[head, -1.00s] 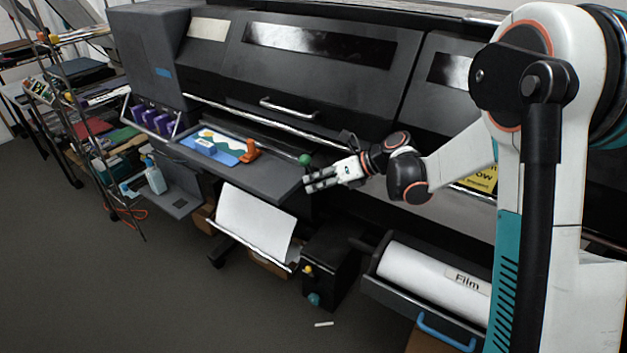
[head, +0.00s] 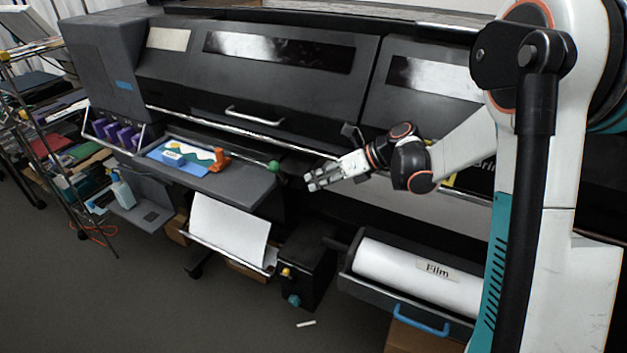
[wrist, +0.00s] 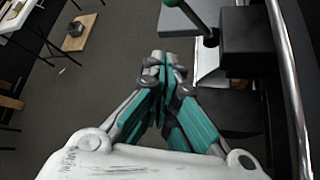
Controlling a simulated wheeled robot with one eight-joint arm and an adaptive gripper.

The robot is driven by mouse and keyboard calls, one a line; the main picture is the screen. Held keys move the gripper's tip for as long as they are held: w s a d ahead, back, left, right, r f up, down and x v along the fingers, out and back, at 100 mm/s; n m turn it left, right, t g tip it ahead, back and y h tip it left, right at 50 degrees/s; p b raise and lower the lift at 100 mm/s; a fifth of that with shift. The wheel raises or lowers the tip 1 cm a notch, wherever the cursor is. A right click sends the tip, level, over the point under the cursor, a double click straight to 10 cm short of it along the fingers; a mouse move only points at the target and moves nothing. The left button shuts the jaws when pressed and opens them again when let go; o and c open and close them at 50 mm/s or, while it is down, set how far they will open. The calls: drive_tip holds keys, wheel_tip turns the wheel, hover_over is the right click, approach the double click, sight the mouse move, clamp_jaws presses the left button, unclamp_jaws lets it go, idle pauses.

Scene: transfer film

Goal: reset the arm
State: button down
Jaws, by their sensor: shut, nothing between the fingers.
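My gripper (head: 313,183) is in front of the large dark printer (head: 270,80), to the right of the grey side shelf and its green-knobbed lever (head: 273,166). The fingers are shut and empty, pointing left in the head view. In the wrist view my gripper (wrist: 163,68) shows its teal fingers closed together, with the green lever (wrist: 188,14) just beyond and to the right of the tips. The arm is bent, reaching in from the right of the head view.
A drawer with a white film roll (head: 400,275) stands open below my arm. The grey shelf (head: 235,188) holds a blue-and-white sheet and an orange tool (head: 219,161). A metal rail (wrist: 290,90) runs close on the right in the wrist view. A wire rack stands far left; the floor in front is mostly clear.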

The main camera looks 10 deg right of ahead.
drive_tip(key=s+r+n+t+h, duration=0.1)
drive_tip(key=s+r+n+h, duration=0.25)
drive_tip(key=s+n, duration=0.35)
drive_tip(key=s+r+n+h, duration=0.3)
drive_tip(key=s+r+n, duration=0.1)
drive_tip(key=s+n, duration=0.25)
drive_tip(key=s+d+n+t+h, duration=0.2)
drive_tip(key=s+d+n+h, duration=0.2)
drive_tip(key=s+n, duration=1)
drive_tip(key=shift+s+d+r+n, duration=0.15)
drive_tip(key=shift+s+d+n, duration=0.3)
drive_tip(key=shift+d, duration=0.75)
